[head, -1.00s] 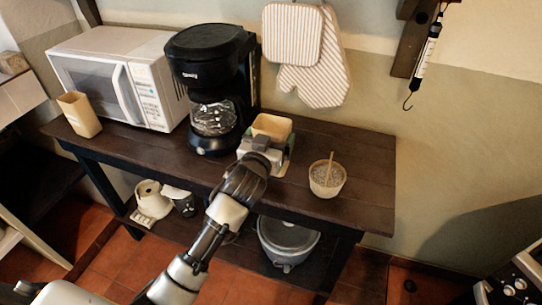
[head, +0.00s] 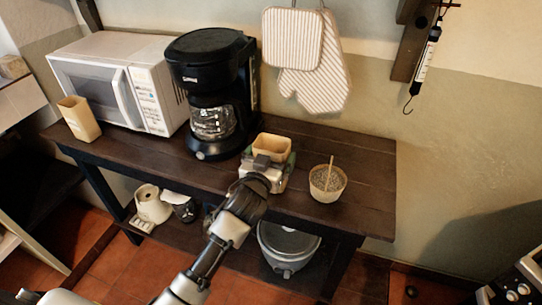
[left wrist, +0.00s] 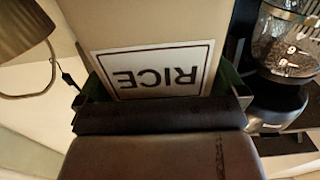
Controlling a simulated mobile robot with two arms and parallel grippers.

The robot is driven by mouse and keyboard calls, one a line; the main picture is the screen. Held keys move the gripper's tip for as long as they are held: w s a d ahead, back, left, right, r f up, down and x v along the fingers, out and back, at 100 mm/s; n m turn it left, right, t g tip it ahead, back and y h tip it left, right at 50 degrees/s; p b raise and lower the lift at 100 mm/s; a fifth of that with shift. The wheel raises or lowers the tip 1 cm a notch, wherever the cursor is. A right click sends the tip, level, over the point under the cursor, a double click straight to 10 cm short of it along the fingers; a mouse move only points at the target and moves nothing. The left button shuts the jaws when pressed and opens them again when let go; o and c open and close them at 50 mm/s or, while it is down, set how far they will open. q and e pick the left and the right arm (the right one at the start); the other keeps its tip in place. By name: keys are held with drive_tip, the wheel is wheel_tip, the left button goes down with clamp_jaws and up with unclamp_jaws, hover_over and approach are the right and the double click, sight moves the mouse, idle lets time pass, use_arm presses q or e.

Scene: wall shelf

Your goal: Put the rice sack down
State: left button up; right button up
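The rice sack (head: 272,149) is a tan, open-topped block on or just above the front part of the dark wooden table (head: 365,165), between the coffee maker and the bowl. In the left wrist view the sack (left wrist: 150,25) fills the upper middle, its RICE label upside down. My left gripper (head: 270,165) reaches in from the front, its green-edged fingers on either side of the sack, and it appears shut on it. The sack's underside is hidden, so I cannot tell whether it touches the table.
The black coffee maker (head: 212,85) stands behind and left, also seen in the left wrist view (left wrist: 290,50). A bowl with a stick (head: 327,184) is close on the right. A microwave (head: 125,80) and tan container (head: 79,118) are left. The table's right end is bare.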

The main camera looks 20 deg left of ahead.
use_arm(q)
drive_tip(key=shift+r, duration=0.15)
drive_tip(key=s+b, duration=0.1)
drive_tip(key=s, duration=1.1)
wheel_tip(320, 180, down, 24)
drive_tip(key=s+r+m+g, duration=0.1)
drive_tip(key=s+g, duration=0.1)
drive_tip(key=g, duration=0.4)
drive_tip(key=s+a+f+g, duration=0.1)
drive_tip(key=s+f+g, duration=0.1)
drive_tip(key=s+f, duration=0.35)
drive_tip(key=s+a+f+g, duration=0.1)
drive_tip(key=s+f, duration=0.1)
drive_tip(key=f, duration=0.7)
drive_tip(key=s+a+f+g, duration=0.1)
drive_tip(key=s+f+g, duration=0.1)
drive_tip(key=s+f, duration=0.4)
drive_tip(key=s+a+f+g, duration=0.2)
drive_tip(key=s+f, duration=0.4)
drive_tip(key=s, duration=0.8)
drive_tip(key=s+a+f+m+g, duration=0.1)
drive_tip(key=s+f+g, duration=0.2)
drive_tip(key=s, duration=0.7)
wheel_tip(320, 180, down, 3)
drive_tip(key=shift+a+r+g+y, duration=0.1)
drive_tip(key=shift+a+g+y, duration=0.1)
drive_tip(key=shift+g+y, duration=0.15)
drive_tip(key=shift+w, duration=0.1)
